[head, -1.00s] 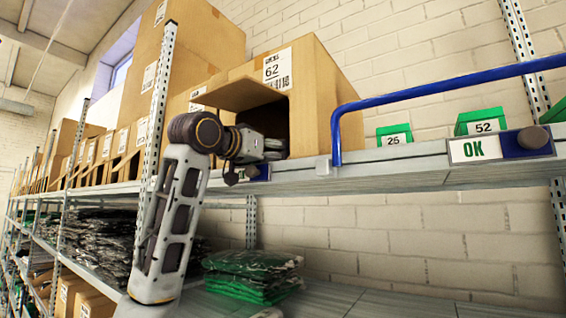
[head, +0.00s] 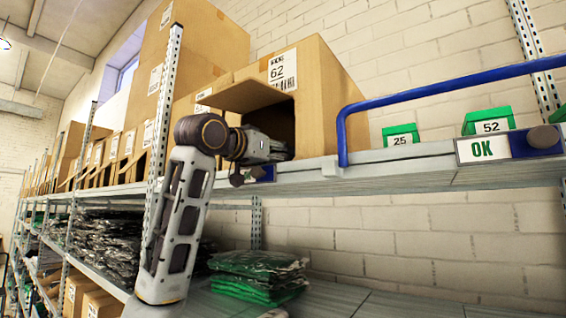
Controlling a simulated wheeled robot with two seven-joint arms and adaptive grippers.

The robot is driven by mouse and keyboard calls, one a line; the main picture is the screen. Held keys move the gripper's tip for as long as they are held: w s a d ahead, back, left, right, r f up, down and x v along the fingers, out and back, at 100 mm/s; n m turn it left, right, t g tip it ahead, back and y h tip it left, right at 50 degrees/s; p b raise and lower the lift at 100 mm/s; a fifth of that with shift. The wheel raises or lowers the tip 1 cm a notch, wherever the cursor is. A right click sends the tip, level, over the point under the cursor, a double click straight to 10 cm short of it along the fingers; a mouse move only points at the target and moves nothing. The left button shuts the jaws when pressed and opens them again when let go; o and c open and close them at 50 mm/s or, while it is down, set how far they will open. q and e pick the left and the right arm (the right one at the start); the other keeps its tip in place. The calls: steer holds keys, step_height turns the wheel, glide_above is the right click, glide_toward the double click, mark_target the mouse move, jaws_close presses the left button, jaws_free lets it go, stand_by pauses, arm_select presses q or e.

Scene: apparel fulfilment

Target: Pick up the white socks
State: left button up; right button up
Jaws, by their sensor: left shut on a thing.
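My left gripper (head: 283,149) reaches into the open front of the cardboard box labelled 62 (head: 325,95) on the upper shelf. Its fingertips are mostly hidden by the box opening and its own wrist. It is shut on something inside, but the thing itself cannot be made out. No white socks can be seen clearly. My right gripper is out of view.
A blue rail (head: 450,87) runs along the upper shelf (head: 400,170) right of the box. Green bins labelled 25 (head: 401,135) and 52 (head: 487,122) stand behind it. Green bagged garments (head: 258,275) and dark bagged ones (head: 100,240) lie on the lower shelf.

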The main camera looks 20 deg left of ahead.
arm_select(q)
steer(key=shift+r, duration=0.15)
steer(key=shift+r, duration=1.55)
